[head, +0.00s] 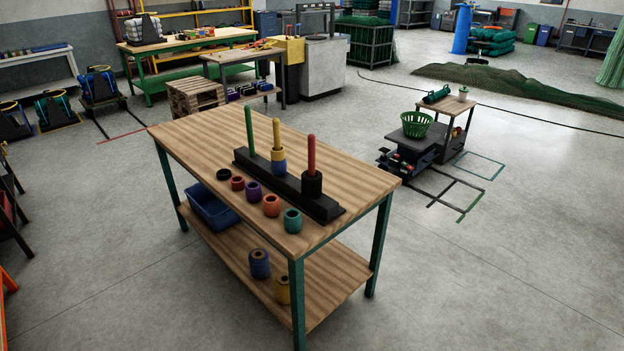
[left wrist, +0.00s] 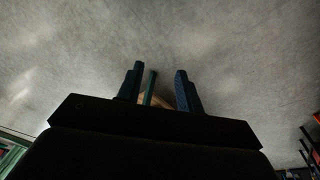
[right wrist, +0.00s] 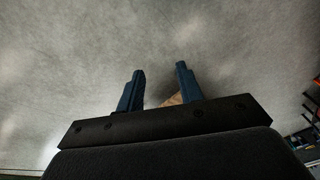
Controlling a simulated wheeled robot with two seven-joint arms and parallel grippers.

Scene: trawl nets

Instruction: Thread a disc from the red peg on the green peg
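A black base (head: 325,208) with three upright pegs stands on the wooden table. The green peg (head: 249,128) at the left is bare. The yellow peg (head: 276,130) in the middle carries a yellow disc (head: 278,155) above a blue disc (head: 279,168). The red peg (head: 311,152) at the right carries black disc material (head: 312,184); I cannot tell whether it is one disc or more. My left gripper (left wrist: 159,80) is open and empty above the floor in the left wrist view. My right gripper (right wrist: 159,75) is open and empty in the right wrist view. Neither gripper shows in the head view.
A blue bin (head: 213,210) and two rolls stand on the lower shelf (head: 325,285).

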